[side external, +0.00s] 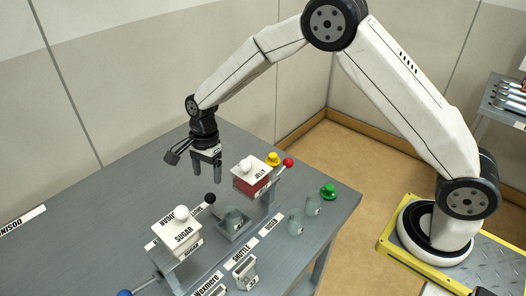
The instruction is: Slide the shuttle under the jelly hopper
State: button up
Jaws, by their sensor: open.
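The jelly hopper (251,186) is a box with a white knobbed lid and a red front, labelled JELLY, standing near the middle of the table. The sugar hopper (183,240) is a similar white box at the front left. A grey carrier (225,236), apparently the shuttle, sits between the two hoppers with a glass jar (233,217) on it. A black ball knob (210,198) stands behind it; its attachment is hidden. My gripper (206,178) is open and empty, pointing down above the table, behind the carrier and left of the jelly hopper.
Two glass jars (313,205) (296,221) stand at the right by the DOSED label (269,225). A metal container (245,273) is near the SHUTTLE label (240,256). Red (288,162), yellow (273,158) and green (328,191) knobbed pieces are at right. The table's back left is clear.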

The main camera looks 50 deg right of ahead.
aim_at(209, 194)
jog(key=m, duration=0.5)
jog(key=shift+w, duration=0.2)
jog(key=m, duration=0.4)
jog(key=shift+w+g+h, duration=0.15)
jog(key=shift+g+h, duration=0.15)
jog(key=shift+g, duration=0.1)
jog(key=shift+s+a+f, duration=0.15)
jog(key=shift+s+f, duration=0.05)
jog(key=shift+f, duration=1.05)
jog(key=shift+s+a+f, duration=0.15)
jog(key=shift+s+f, duration=0.1)
jog(key=shift+f, duration=1.05)
jog(key=shift+s+a+f, duration=0.15)
jog(key=shift+s+f, duration=0.05)
jog(key=shift+f, duration=1.05)
grip_shut()
